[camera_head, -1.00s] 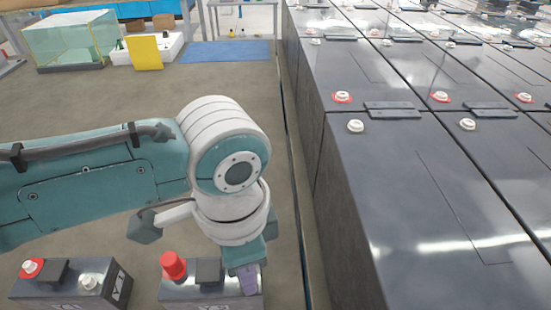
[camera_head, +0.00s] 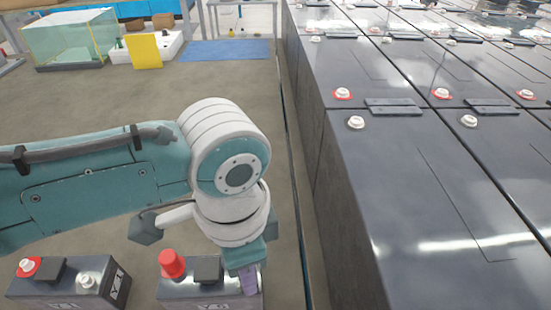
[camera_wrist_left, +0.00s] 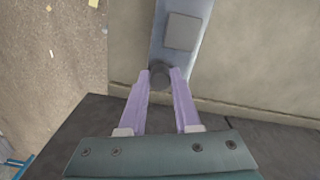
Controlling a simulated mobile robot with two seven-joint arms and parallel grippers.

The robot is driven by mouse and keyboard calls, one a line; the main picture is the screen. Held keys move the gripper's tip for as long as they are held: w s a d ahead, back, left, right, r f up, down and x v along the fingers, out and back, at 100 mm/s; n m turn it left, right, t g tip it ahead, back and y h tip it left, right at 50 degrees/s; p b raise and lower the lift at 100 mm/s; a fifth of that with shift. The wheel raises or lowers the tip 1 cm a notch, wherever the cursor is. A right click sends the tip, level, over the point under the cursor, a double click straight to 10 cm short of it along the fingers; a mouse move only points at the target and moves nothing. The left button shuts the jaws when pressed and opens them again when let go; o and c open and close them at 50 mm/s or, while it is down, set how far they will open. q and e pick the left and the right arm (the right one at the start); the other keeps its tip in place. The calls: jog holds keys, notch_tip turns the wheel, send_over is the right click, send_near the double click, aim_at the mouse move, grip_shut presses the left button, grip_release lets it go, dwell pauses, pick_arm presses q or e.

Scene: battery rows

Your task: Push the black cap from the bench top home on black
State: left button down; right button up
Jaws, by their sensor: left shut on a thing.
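My left gripper (camera_head: 249,281) points down at the right end of a small dark battery (camera_head: 180,291) in the head view. A red cap (camera_head: 172,263) stands on that battery's left end. In the left wrist view, the purple fingers (camera_wrist_left: 159,78) are shut on the round black cap (camera_wrist_left: 159,71), over the near end of the battery's top (camera_wrist_left: 168,57). A grey block (camera_wrist_left: 184,32) sits further along that top. The terminal under the cap is hidden, so I cannot tell whether the cap is fully seated. My right gripper is out of view.
Large grey battery rows (camera_head: 450,190) fill the right side. A glass tank (camera_head: 70,42), yellow panel (camera_head: 144,52) and blue mat (camera_head: 226,51) are far back. The middle floor is clear.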

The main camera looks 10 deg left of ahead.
pick_arm(q)
jog(key=shift+c, duration=0.3)
grip_release()
dwell(0.4)
jog(key=shift+r+p, duration=3.5)
jog(key=shift+p, duration=0.4)
